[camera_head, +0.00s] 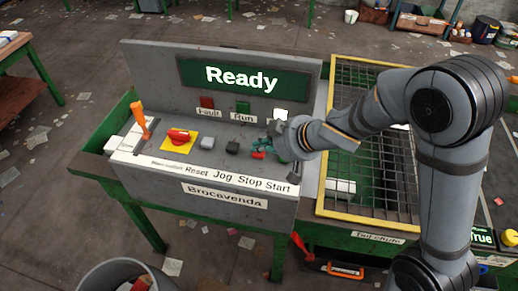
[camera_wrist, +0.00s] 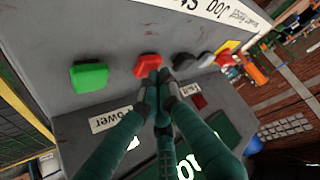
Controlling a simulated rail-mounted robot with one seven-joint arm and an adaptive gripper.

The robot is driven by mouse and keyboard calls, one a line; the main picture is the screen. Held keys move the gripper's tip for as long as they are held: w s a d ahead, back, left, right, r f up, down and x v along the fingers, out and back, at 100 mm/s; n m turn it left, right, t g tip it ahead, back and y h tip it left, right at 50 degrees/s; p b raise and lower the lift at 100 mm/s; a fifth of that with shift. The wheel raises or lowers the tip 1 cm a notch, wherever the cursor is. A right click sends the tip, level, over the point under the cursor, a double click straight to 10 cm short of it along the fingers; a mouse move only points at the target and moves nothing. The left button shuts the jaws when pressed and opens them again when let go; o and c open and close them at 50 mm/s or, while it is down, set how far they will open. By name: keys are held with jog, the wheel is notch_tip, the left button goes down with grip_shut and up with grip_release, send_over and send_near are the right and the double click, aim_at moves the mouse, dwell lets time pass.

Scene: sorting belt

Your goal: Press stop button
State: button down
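The red stop button (camera_wrist: 147,65) sits on the grey sloped panel in the wrist view, between the green start button (camera_wrist: 89,76) and the dark jog button (camera_wrist: 184,62). My gripper (camera_wrist: 161,76) has its dark teal fingertips together, with nothing between them. The tips overlap the lower right edge of the red button in the wrist view; I cannot tell whether they touch it. In the head view my gripper (camera_head: 263,150) is over the panel above the "Stop" label (camera_head: 251,183) and hides most of the red and green buttons.
The display (camera_head: 242,77) reads "Ready". Below it are the Fault lamp (camera_head: 207,102), the Run lamp (camera_head: 243,107) and a lit white lamp (camera_head: 280,114). A grey button (camera_head: 207,143), a red rotary switch on yellow (camera_head: 179,136) and an orange-handled lever (camera_head: 140,117) stand left on the panel.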

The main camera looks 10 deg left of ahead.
aim_at(261, 154)
jog(key=shift+r+p, duration=0.75)
jog(key=shift+r, duration=0.1)
notch_tip(261, 154, up, 5)
jog(key=p, duration=0.5)
dwell(0.6)
